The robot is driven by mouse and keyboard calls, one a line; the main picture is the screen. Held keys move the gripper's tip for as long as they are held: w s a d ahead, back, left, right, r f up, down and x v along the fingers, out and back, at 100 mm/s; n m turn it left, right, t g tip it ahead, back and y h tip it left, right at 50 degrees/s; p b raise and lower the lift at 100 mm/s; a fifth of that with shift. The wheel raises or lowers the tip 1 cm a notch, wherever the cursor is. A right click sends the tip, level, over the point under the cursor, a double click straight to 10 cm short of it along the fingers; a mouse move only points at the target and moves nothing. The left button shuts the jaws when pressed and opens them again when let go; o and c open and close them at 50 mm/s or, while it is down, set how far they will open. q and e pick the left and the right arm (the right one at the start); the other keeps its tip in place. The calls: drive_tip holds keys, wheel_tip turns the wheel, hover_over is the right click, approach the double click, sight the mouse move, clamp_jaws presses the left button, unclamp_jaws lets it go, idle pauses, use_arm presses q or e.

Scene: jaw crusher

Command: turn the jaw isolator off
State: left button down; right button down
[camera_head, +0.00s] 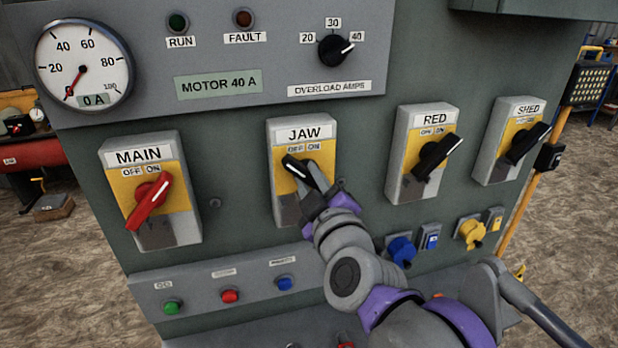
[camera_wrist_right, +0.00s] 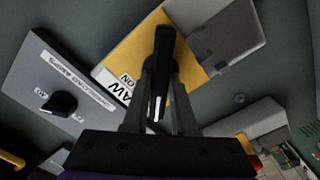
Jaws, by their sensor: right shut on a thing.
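The JAW isolator (camera_head: 304,128) is a grey and yellow switch box in the middle of the panel in the head view. Its black handle (camera_head: 294,167) is slanted, its upper end toward the OFF mark at upper left. My right gripper (camera_head: 309,181) reaches up from below and is shut on this handle. In the right wrist view the black handle (camera_wrist_right: 162,65) stands between the two fingers of the gripper (camera_wrist_right: 158,90), with its white mark near the fingers. The fingers hide part of the handle and the box's lower part. My left gripper is in neither view.
The MAIN isolator (camera_head: 138,157) with a red handle is to the left. The RED (camera_head: 434,119) and SHED (camera_head: 517,110) isolators are to the right. Push buttons on a ledge (camera_head: 229,283) sit below. The gauge (camera_head: 83,65) reads 0 A.

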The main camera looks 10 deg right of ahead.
drive_tip(key=c, duration=0.7)
unclamp_jaws()
drive_tip(key=shift+s, duration=0.1)
drive_tip(key=s, duration=1)
drive_tip(key=shift+s+d, duration=0.15)
drive_tip(key=shift+s, duration=0.2)
